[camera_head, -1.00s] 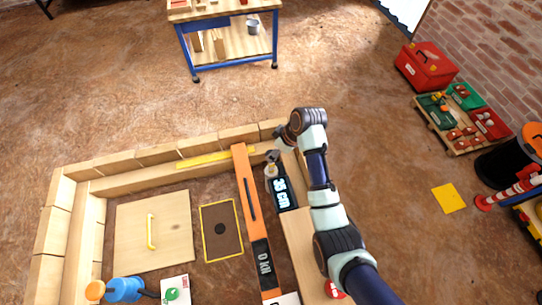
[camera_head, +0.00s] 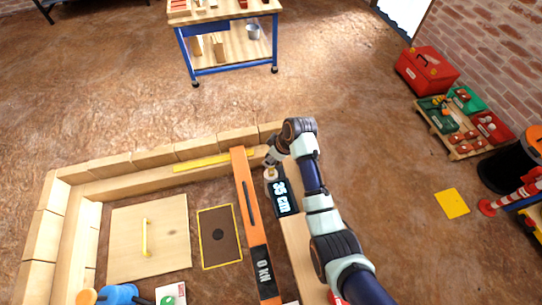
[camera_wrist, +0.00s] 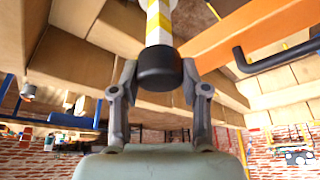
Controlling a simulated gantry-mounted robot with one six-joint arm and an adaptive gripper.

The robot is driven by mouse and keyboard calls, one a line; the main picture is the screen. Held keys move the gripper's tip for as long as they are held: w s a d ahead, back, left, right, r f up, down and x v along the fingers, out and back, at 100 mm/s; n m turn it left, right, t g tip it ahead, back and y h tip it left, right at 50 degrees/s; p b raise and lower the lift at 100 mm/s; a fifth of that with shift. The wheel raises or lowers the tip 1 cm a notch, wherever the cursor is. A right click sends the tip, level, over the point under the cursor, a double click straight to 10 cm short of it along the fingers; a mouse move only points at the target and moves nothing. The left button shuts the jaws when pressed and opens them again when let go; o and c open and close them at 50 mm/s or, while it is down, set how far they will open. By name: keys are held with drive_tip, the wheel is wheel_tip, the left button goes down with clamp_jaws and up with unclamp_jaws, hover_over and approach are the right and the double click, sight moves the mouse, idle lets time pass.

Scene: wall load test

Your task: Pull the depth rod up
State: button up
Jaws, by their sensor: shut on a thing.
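The depth rod (camera_wrist: 159,25) has white and yellow stripes and a black end cap (camera_wrist: 160,70) in the wrist view. My gripper (camera_wrist: 160,66) has one finger on each side of the rod near the cap and is shut on it. In the head view my gripper (camera_head: 271,164) is at the upper end of a black display unit (camera_head: 284,197), beside the orange beam. The display shows white characters that I cannot read surely. The gripper hides most of the rod there.
The orange beam (camera_head: 252,215) marked "0 KN" lies just left of the display. A wooden hatch (camera_head: 170,245) and a dark yellow-edged panel (camera_head: 220,252) lie further left. Timber blocks (camera_head: 130,160) border the area.

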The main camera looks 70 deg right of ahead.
wheel_tip(320, 180, up, 10)
drive_tip(key=p, duration=1.2)
drive_tip(key=shift+r, duration=0.2)
clamp_jaws()
drive_tip(key=shift+w+d+r+p, duration=0.1)
drive_tip(key=shift+r+p, duration=0.1)
drive_tip(key=shift+p, duration=0.25)
drive_tip(key=o, duration=0.8)
unclamp_jaws()
drive_tip(key=o, duration=0.5)
drive_tip(key=shift+f, duration=0.15)
drive_tip(key=v, duration=1.2)
